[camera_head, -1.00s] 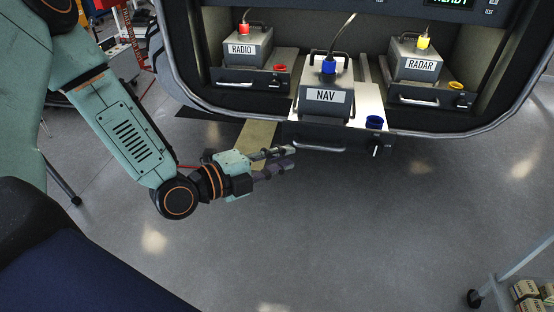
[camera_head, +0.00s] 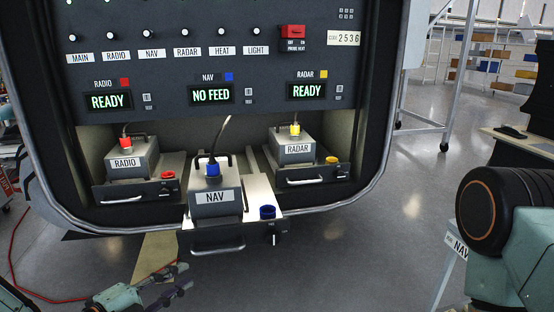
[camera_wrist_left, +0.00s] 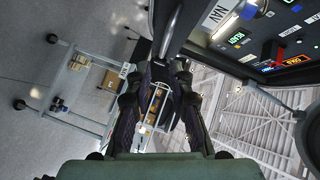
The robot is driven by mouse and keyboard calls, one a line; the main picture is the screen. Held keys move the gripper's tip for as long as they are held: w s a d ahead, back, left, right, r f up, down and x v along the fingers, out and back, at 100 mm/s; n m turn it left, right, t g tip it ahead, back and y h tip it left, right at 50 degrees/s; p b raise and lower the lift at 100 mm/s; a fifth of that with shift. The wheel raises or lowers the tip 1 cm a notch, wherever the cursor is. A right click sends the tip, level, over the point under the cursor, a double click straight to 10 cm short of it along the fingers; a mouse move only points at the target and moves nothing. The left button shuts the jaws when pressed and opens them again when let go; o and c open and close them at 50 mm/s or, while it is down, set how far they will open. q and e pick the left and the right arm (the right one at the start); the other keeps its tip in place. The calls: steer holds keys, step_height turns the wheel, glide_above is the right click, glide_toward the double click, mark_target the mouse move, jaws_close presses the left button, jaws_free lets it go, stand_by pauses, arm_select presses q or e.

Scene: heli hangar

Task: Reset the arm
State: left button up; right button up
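My left gripper (camera_head: 186,277) is at the bottom left of the head view, below and left of the pulled-out NAV unit (camera_head: 214,203). In the left wrist view its two dark fingers (camera_wrist_left: 166,75) stand apart with nothing held between them. The teal link and black joint of my right arm (camera_head: 497,212) fill the right edge of the head view. My right gripper is out of view. The NAV unit sits on its extended tray with a blue plug on top, and a blue cap (camera_head: 267,212) stands beside it.
The RADIO unit (camera_head: 125,165) and RADAR unit (camera_head: 295,149) flank the NAV unit on their trays. The panel display (camera_head: 211,95) above reads NO FEED. A desk (camera_head: 517,143) stands at the right.

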arm_select(q)
steer(key=s+f+n+g+y+b, duration=0.2)
steer(key=s+f+n+g+y, duration=0.45)
steer(key=f+n, duration=1.05)
steer(key=s+f+n+g+b, duration=0.1)
steer(key=s+f+g+b, duration=0.1)
steer(key=s+f, duration=0.4)
steer(key=s+f+n+g+y+b, duration=0.1)
steer(key=s+f+g, duration=0.4)
steer(key=s, duration=1.1)
step_height(320, 180, down, 2)
steer(key=shift+a+f+n+b, duration=0.1)
steer(key=shift+a+n+b, duration=0.45)
steer(key=shift+b, duration=0.4)
